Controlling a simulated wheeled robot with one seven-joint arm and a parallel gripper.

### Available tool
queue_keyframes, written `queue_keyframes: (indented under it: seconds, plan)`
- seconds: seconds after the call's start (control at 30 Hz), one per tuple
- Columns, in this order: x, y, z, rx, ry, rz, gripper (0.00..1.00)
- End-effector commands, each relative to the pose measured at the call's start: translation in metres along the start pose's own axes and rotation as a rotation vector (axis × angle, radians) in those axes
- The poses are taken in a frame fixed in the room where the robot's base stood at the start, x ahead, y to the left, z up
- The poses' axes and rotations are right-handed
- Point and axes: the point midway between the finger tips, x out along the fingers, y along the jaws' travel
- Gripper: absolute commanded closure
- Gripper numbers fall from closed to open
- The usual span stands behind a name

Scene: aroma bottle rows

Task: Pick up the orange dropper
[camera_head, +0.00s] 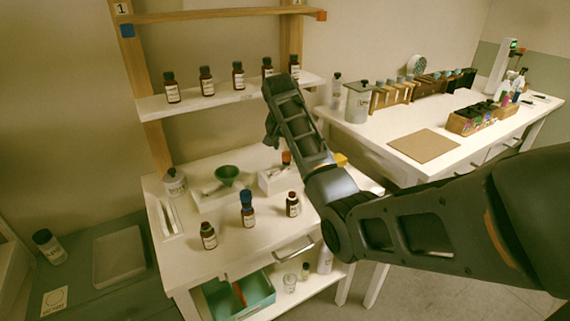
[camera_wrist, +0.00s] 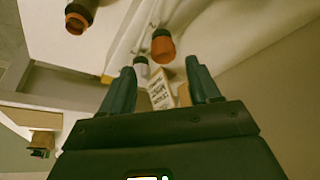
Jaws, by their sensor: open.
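The orange dropper (camera_head: 286,158) shows in the head view as a small orange top just left of my arm, above a white block (camera_head: 275,183) on the white workbench. In the wrist view the orange dropper (camera_wrist: 163,46) has a rounded orange bulb and a dark end. It lies just beyond the fingertips, roughly in line with the gap between them. My gripper (camera_wrist: 161,72) is open, with two dark fingers apart and nothing clearly held. In the head view my gripper (camera_head: 271,135) is mostly hidden by my own arm, near the back of the bench.
A green funnel (camera_head: 228,175) sits left of the dropper. The shelf (camera_head: 225,98) above holds several brown bottles. A second table (camera_head: 370,130) stands right.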

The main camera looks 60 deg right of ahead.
Motion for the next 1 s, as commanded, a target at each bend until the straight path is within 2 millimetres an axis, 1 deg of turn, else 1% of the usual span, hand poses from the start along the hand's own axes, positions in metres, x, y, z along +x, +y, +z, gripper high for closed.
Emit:
queue_keyframes:
  seconds: [0.17,0.3,0.4,0.5,0.67,0.77,1.0]
  plan:
    - [0.019,-0.003,0.003,-0.001,-0.003,0.001,0.38]
    - [0.040,-0.005,0.005,0.000,-0.001,0.001,0.38]
    - [0.049,-0.005,0.005,0.000,-0.001,0.000,0.38]
    - [0.053,-0.005,0.005,0.000,0.000,-0.001,0.38]
    - [0.053,-0.005,0.005,0.000,0.000,-0.001,0.38]
    - [0.053,-0.005,0.005,-0.001,0.000,-0.001,0.46]
    - [0.053,-0.006,0.005,-0.001,0.000,-0.001,0.69]
